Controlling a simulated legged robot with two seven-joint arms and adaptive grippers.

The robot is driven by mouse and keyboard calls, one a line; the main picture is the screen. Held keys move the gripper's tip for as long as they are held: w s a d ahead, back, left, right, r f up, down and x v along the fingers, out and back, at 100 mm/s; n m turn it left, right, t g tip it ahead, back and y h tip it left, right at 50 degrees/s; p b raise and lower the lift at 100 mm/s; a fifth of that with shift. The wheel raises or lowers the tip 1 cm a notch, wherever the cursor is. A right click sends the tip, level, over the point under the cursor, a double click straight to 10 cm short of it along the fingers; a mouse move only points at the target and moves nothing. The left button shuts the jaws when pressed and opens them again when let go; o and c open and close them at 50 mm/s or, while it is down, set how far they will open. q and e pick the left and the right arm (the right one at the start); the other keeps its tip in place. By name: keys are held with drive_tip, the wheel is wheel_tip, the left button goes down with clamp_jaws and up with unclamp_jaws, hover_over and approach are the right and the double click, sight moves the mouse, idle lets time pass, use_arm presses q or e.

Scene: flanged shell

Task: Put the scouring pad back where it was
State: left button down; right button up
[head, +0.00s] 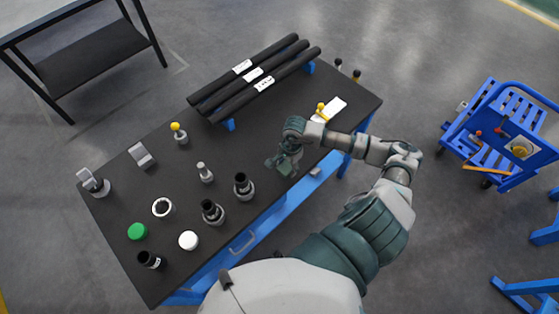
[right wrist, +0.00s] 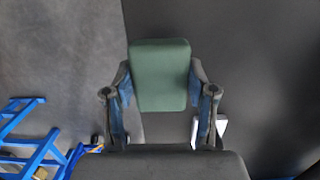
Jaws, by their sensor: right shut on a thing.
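The scouring pad (right wrist: 160,75) is a dark green block with rounded corners in the right wrist view. It sits between the two fingers of my right gripper (right wrist: 160,95), which is shut on it. In the head view my right gripper (head: 284,163) is over the right part of the dark table (head: 215,137), near its front edge. There the pad is hard to tell from the gripper. I cannot tell its height above the table. My left gripper is not in view.
Black tubes (head: 262,73) lie on a rack at the back. A yellow-knobbed item and a white plate (head: 333,108) are at the right end. Several fittings, a green cap (head: 137,231) and a white cap (head: 188,240) stand left. A blue cart (head: 505,135) is off right.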

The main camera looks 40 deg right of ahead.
drive_tip(key=w, duration=0.4)
drive_tip(key=shift+w+d+f, duration=0.2)
drive_tip(key=shift+w+f, duration=0.05)
drive_tip(key=shift+w, duration=0.1)
drive_tip(key=shift+w+f, duration=0.1)
wheel_tip(320, 180, down, 3)
drive_tip(key=shift+f+p, duration=0.2)
drive_tip(key=shift+p, duration=0.45)
drive_tip(key=o, duration=1.1)
wheel_tip(320, 180, up, 12)
drive_tip(key=d+b, duration=0.1)
drive_tip(key=shift+d+b, duration=0.25)
drive_tip(key=shift+b, duration=0.15)
